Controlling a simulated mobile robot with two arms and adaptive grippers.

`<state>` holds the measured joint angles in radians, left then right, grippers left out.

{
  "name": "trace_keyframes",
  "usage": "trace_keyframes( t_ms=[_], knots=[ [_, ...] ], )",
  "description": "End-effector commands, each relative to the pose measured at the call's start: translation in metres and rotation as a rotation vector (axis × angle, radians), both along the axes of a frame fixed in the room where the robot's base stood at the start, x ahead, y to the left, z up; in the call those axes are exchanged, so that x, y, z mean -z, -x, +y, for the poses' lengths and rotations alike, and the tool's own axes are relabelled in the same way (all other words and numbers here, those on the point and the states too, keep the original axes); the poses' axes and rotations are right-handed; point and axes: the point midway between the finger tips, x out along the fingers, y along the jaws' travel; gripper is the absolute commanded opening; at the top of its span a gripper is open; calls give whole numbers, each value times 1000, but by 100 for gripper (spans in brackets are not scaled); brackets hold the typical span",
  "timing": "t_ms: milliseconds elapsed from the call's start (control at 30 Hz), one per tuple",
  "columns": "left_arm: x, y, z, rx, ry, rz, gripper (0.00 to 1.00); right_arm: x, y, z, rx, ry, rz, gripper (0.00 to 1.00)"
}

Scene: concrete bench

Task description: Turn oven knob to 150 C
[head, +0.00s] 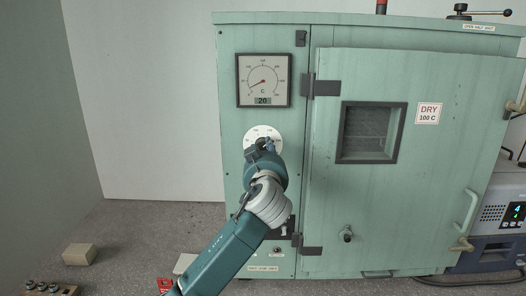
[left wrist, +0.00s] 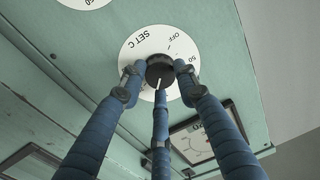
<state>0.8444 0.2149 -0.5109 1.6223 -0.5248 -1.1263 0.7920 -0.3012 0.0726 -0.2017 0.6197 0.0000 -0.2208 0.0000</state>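The oven's set dial (head: 252,133) is a white disc on the green front panel, below the temperature gauge (head: 264,68), whose digital readout shows 20. In the head view my left gripper (head: 263,145) is at the dial and covers most of the knob. In the left wrist view my left gripper (left wrist: 160,78) has its three blue fingers around the black knob (left wrist: 160,66), with the tips seeming to touch its sides. The knob's white line points down in that view, away from OFF and SET C on the dial (left wrist: 137,48). The number it points at is hidden by fingers.
The oven door (head: 320,200), with a window and a DRY 100 C label (head: 428,113), is shut, right of the panel. A tan block (head: 79,254) lies at the left on the bench. A device with a display (head: 500,214) stands at the right.

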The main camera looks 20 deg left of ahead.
Motion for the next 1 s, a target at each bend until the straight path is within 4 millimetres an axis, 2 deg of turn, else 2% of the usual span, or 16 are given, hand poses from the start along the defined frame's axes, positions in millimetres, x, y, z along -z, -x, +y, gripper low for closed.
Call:
trace_keyframes(
  t_ms=[167,400,533,700,967,1000],
  knots=[
    [3,0,1,-2,4,4,5,2,0,-1,0,1,0,0],
    [10,0,-2,2,168,-43,5,34,0,-5,-1,6,-1,0],
    [7,0,-2,1,279,-73,5,46,-1,-7,-1,8,-2,0],
    [5,0,-1,-1,345,-91,5,49,-1,-8,-1,9,-2,0],
    [4,-1,0,-2,348,-89,5,48,-1,-8,0,9,-2,0],
    [4,-1,0,-2,347,-89,35,48,-1,-8,0,9,-2,0]
  ],
)
